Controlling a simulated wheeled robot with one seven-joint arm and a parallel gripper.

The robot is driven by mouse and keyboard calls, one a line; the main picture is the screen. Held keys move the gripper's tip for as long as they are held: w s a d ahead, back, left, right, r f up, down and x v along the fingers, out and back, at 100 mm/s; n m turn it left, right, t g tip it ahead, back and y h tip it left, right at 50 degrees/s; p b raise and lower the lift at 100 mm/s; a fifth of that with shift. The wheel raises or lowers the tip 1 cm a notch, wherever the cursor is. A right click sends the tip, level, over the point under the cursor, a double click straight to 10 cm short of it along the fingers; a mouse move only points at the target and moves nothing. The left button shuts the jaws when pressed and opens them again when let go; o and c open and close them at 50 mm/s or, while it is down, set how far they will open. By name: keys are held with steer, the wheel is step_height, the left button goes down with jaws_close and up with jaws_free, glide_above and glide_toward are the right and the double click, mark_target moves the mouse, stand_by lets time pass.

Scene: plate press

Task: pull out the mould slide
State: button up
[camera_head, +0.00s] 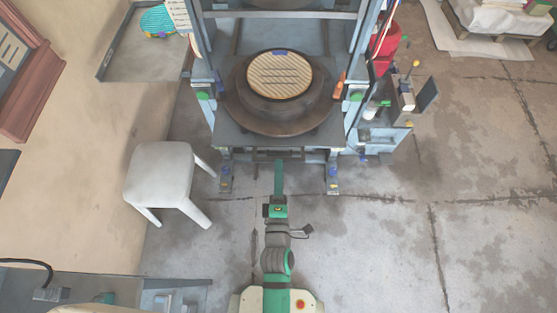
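The plate press (214,108) stands ahead of me with a blue-grey frame. A round dark mould (238,108) with a ribbed tan disc (279,76) on top sits between its uprights. The mould rests on a flat grey slide plate (232,134) at the front of the press. A dark handle bar (300,154) shows below the plate's front edge. My gripper (279,163) reaches forward at the end of my green and grey arm, its tip at or just below the handle bar. From above I cannot tell whether it touches the bar or whether its fingers are open.
A white stool (160,172) stands left of my arm, close to the wall. A control box (402,98) and a red container (385,52) are right of the press. A grey side shelf (140,68) is at upper left.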

steer(key=s, duration=0.6)
steer(key=shift+s+d, duration=0.2)
stand_by(0.4)
steer(key=s+d+r+m+g, duration=0.1)
steer(key=s+r+m, duration=0.1)
steer(key=s+m, duration=0.6)
steer(key=s+d+r+m+g+h, duration=0.1)
steer(key=s+r+m, duration=0.1)
steer(key=s+m, duration=0.6)
steer(key=m, duration=0.2)
steer(key=shift+s+m+g, duration=0.3)
